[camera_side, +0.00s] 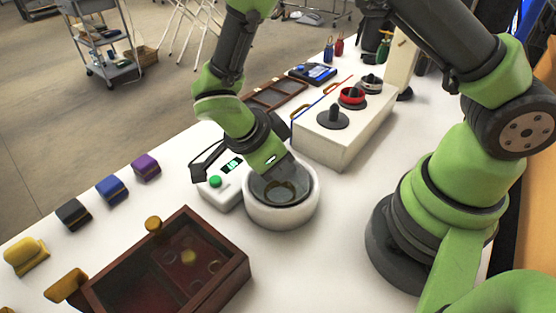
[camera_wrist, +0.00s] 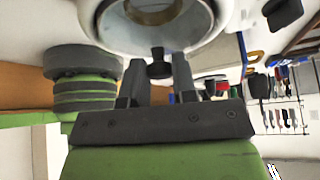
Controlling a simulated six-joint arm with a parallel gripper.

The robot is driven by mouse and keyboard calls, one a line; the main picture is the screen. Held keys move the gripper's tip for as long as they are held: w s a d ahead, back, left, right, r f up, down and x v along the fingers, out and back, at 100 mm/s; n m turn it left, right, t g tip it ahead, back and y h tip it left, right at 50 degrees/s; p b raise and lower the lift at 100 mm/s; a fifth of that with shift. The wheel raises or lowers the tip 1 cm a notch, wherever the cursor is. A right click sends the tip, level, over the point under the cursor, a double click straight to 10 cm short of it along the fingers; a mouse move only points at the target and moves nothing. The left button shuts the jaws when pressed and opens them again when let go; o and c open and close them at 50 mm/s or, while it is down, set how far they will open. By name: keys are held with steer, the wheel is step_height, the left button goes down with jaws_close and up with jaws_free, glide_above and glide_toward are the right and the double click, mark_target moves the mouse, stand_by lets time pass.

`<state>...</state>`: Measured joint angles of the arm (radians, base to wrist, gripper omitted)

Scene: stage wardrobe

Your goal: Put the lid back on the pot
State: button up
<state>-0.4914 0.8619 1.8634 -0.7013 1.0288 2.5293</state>
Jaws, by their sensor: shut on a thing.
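The pot (camera_side: 262,214) is white and round with a grey inner wall, and it stands upright on the white table. It also shows at the top of the wrist view (camera_wrist: 225,38). My gripper (camera_side: 277,172) points down at an angle over the pot's far side. In the wrist view its two fingers (camera_wrist: 157,78) are on either side of a small black knob (camera_wrist: 158,69), which I take for the lid's knob. The lid's disc cannot be made out clearly against the pot, and I cannot tell whether it touches the rim.
A white box with a green button (camera_side: 215,181) stands close left of the pot. A wooden tray (camera_side: 235,285) lies in front. A white block (camera_side: 347,143) bearing round knobbed pieces stands behind right. Several coloured blocks line the left edge. Bare table lies right of the tray.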

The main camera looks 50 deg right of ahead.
steer(key=o, duration=1.5)
steer(key=shift+c, duration=0.2)
steer(key=shift+r, duration=3.5)
jaws_close()
steer(key=shift+f, duration=0.15)
